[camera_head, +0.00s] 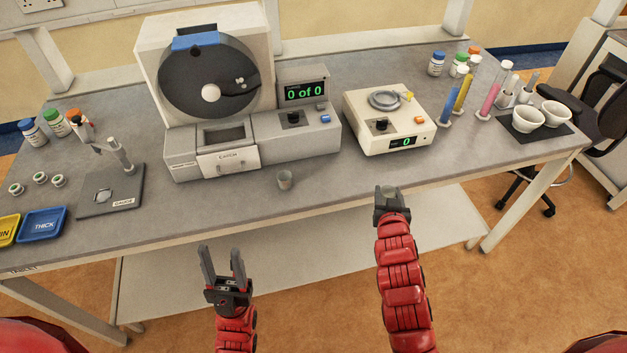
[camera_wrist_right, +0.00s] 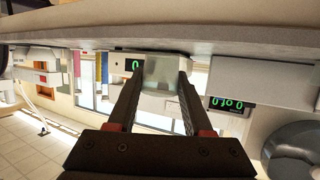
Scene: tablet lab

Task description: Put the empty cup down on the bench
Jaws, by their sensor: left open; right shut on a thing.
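My right gripper (camera_head: 391,205) is shut on a small translucent cup (camera_head: 387,190), in front of the bench's near edge. In the right wrist view the cup (camera_wrist_right: 163,76) sits between the two fingers (camera_wrist_right: 160,98); I cannot see its contents clearly. The grey bench (camera_head: 330,200) lies just beyond it. My left gripper (camera_head: 223,265) is open and empty, in front of the bench and left of the right one.
The counting machine (camera_head: 300,138) reads "0 of 0", and a catch drawer (camera_head: 228,161) faces front. A cream scale (camera_head: 370,136) reads 0. Coloured cylinders (camera_head: 463,92) and white mortars (camera_head: 528,117) stand right. A gauge (camera_head: 110,190) and trays (camera_head: 42,224) lie left. Bench front between grey cup and scale is bare.

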